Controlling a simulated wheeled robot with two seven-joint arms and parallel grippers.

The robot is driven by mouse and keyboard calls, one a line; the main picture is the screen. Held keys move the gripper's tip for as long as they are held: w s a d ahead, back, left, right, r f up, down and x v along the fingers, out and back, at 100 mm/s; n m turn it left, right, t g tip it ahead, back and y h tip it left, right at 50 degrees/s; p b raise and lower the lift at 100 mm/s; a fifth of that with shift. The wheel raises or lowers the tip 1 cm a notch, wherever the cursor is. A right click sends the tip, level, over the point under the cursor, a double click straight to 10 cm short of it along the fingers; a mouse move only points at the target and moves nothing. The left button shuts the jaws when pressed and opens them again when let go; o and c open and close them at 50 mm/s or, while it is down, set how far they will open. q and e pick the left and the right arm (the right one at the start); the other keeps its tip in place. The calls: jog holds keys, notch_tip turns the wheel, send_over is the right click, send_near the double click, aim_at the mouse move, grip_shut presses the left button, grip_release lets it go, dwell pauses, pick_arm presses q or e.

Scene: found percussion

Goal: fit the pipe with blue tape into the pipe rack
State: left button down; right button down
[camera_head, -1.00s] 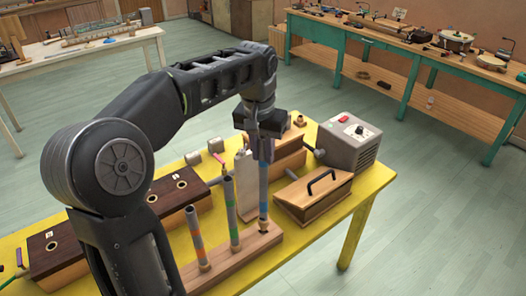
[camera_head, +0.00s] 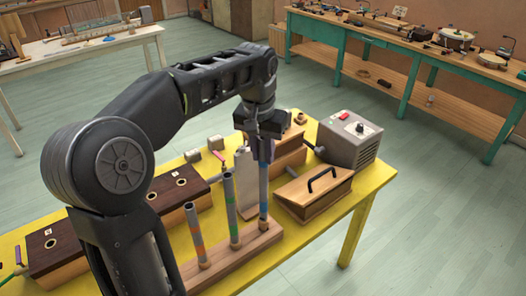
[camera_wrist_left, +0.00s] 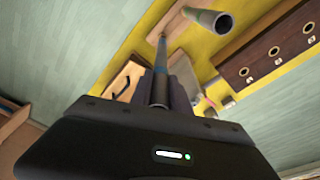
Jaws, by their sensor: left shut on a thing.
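The pipe with blue tape (camera_head: 263,186) stands upright at the right end of the wooden pipe rack (camera_head: 244,256). Its lower end meets the rack at the right hole; how deep it sits I cannot tell. My left gripper (camera_head: 262,150) is shut on the pipe's upper part. In the left wrist view the pipe (camera_wrist_left: 160,62) runs between the fingers towards the rack (camera_wrist_left: 176,22). A pipe with green tape (camera_head: 231,210) and one with orange tape (camera_head: 194,232) stand in the rack to the left. My right gripper is not in view.
A wooden box with a black handle (camera_head: 314,190) stands right of the rack, with a grey device (camera_head: 349,142) behind it. Dark-topped boxes with holes (camera_head: 180,190) lie left. The yellow table (camera_head: 345,205) has bare room at its front right.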

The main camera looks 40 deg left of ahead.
aim_at(262, 140)
pick_arm(q)
jog(key=shift+f+b, duration=0.7)
jog(key=shift+f, duration=0.45)
jog(key=c, duration=1.2)
grip_release()
jog(key=shift+o, duration=0.2)
jog(key=r, duration=0.5)
jog(key=shift+s+d+r, duration=0.1)
jog(key=shift+s+r, duration=0.2)
jog(key=shift+s, duration=0.05)
jog(key=shift+s+r+p, duration=0.1)
jog(key=shift+r+p, duration=0.7)
jog(key=shift+p, duration=0.1)
jog(key=shift+s+r+p, duration=0.1)
jog(key=shift+r+p, duration=0.25)
